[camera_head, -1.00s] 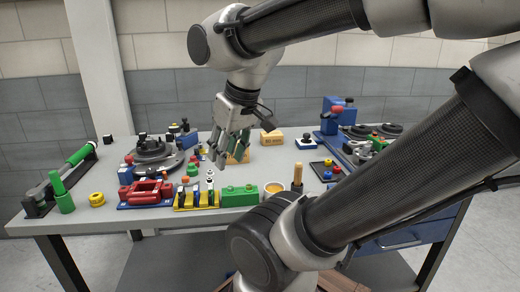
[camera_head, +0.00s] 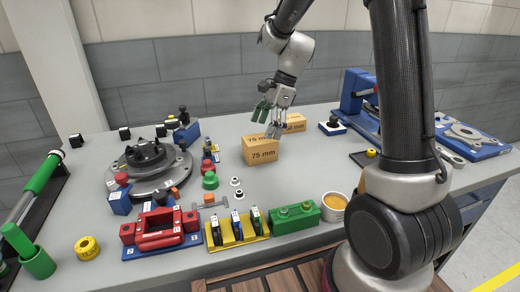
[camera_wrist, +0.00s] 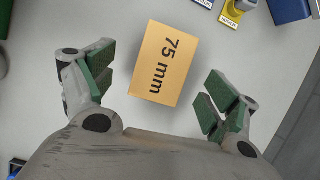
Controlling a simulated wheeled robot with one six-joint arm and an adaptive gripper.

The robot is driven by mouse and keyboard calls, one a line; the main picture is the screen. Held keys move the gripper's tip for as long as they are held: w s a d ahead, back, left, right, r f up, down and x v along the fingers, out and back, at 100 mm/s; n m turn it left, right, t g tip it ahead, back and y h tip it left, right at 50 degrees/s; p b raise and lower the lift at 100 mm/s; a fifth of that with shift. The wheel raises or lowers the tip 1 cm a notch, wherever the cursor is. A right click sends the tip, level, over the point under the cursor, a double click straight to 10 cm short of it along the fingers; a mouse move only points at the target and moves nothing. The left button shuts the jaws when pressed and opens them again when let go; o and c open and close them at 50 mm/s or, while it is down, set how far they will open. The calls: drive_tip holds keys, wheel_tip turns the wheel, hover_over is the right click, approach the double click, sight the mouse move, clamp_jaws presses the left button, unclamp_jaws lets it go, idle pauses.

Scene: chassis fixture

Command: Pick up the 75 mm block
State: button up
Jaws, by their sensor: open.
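A tan block marked 75 mm (camera_head: 260,151) sits on the grey table in the head view. A second tan block (camera_head: 294,122) stands behind it, its label partly hidden by my gripper. My gripper (camera_head: 269,118) is open, pointing down around the rear of the front block. In the wrist view, a tan block with 75 mm on its top (camera_wrist: 161,64) lies between the green-padded fingers of my gripper (camera_wrist: 159,92), with gaps on both sides. I cannot tell whether the fingers are down at its height.
A round dark fixture (camera_head: 150,168) stands left of the blocks. Red, yellow and green (camera_head: 294,217) holders and an orange-filled cup (camera_head: 334,204) line the front edge. A blue fixture (camera_head: 357,98) stands at right. Table around the front block is mostly clear.

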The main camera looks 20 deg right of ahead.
sight(256, 150)
drive_tip(key=shift+m, duration=0.3)
drive_tip(key=x, duration=0.8)
drive_tip(key=shift+w+f, duration=0.25)
drive_tip(key=shift+f, duration=0.1)
drive_tip(key=shift+f, duration=0.25)
drive_tip(key=c, duration=1.1)
